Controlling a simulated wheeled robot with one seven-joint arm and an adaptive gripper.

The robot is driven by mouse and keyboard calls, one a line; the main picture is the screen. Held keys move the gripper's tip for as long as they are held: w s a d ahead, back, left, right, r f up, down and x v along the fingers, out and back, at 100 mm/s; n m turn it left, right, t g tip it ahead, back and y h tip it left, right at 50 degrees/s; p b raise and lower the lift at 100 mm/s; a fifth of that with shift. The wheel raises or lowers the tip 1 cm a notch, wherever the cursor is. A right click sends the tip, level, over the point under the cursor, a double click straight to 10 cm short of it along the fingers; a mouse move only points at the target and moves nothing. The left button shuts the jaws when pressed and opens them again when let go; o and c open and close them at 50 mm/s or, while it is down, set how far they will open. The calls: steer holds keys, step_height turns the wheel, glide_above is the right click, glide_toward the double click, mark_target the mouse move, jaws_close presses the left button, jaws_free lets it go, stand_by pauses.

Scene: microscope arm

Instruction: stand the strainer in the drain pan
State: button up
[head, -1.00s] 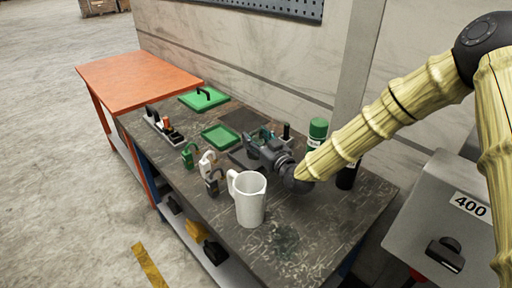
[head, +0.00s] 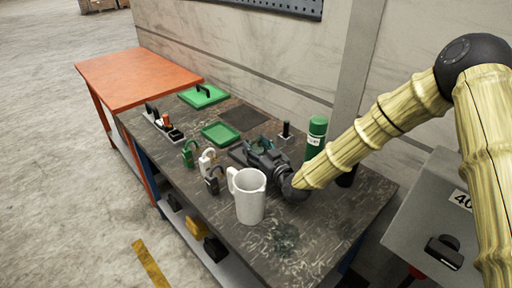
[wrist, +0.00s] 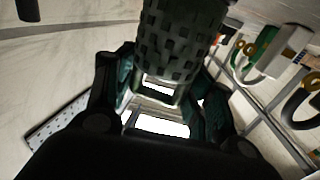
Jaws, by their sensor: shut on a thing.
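The strainer (wrist: 180,45) is a dark mesh-like cylinder at the top middle of the wrist view. My gripper (wrist: 158,88) is shut on it, with a dark teal-green finger on each side. In the head view my gripper (head: 258,150) is over the middle of the bench, pointing left, and the strainer is hard to make out there. A small shallow green tray (head: 220,133), which looks like the drain pan, lies flat on the bench just beyond and left of my gripper. It appears empty.
A white jug (head: 249,197) stands close in front of my gripper. Several padlocks (head: 207,162) stand to its left. A green spray can (head: 316,136) and a black post (head: 286,131) are behind it. A green handled tray (head: 203,96) and dark mat (head: 243,116) lie farther back.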

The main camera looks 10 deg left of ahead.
steer(key=shift+f, duration=0.15)
steer(key=o, duration=1.1)
steer(key=shift+r+p, duration=0.6)
steer(key=shift+r, duration=0.2)
steer(key=shift+b+v, duration=1.2)
steer(key=shift+v, duration=2.55)
steer(key=shift+f, duration=0.15)
